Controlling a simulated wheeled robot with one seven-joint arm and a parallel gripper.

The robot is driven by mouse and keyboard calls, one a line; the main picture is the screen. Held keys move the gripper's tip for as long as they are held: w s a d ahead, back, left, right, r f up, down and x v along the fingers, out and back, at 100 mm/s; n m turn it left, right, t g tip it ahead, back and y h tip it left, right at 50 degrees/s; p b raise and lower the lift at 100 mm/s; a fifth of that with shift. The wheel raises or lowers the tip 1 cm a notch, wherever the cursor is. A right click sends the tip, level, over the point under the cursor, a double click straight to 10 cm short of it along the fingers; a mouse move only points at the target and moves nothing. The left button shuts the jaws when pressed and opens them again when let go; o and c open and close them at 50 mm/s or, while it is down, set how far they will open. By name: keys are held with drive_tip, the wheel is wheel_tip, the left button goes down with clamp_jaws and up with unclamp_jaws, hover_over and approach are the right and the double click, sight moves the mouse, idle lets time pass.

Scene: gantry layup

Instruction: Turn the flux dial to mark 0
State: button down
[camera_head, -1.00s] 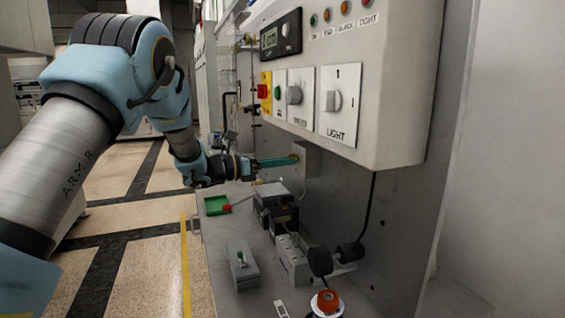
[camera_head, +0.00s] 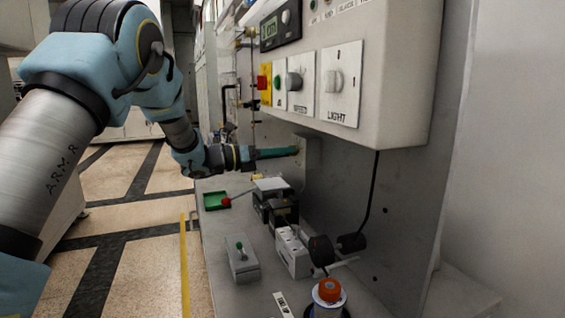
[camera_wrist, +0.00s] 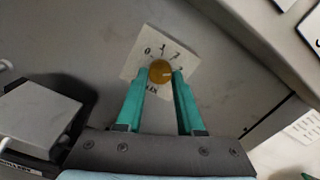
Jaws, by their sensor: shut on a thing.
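The flux dial (camera_wrist: 160,70) is a round brass-orange knob on a pale square plate (camera_wrist: 143,59) with marks around it; 0, 1 and 2 can be read. A pale line on the knob seems to point right, but a finger is close to it and I cannot tell the exact mark. My gripper (camera_wrist: 159,78) has two teal fingers, one on each side of the knob, shut on it. In the head view my gripper (camera_head: 293,151) reaches the grey dial block (camera_head: 307,160) under the control box; the knob itself is hidden there.
A control box (camera_head: 405,90) with a SPEED knob (camera_head: 294,82) and a LIGHT knob (camera_head: 333,82) overhangs the bench. Below are a green tray (camera_head: 211,207), a grey switch box (camera_head: 241,262), a dark-based device (camera_head: 275,205) and an orange-capped container (camera_head: 329,290). Open floor lies left.

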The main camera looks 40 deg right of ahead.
drive_tip(key=shift+r+n+p, duration=0.2)
drive_tip(key=shift+n+p, duration=0.75)
drive_tip(key=shift+n, duration=11.05)
drive_tip(key=c, duration=0.5)
unclamp_jaws()
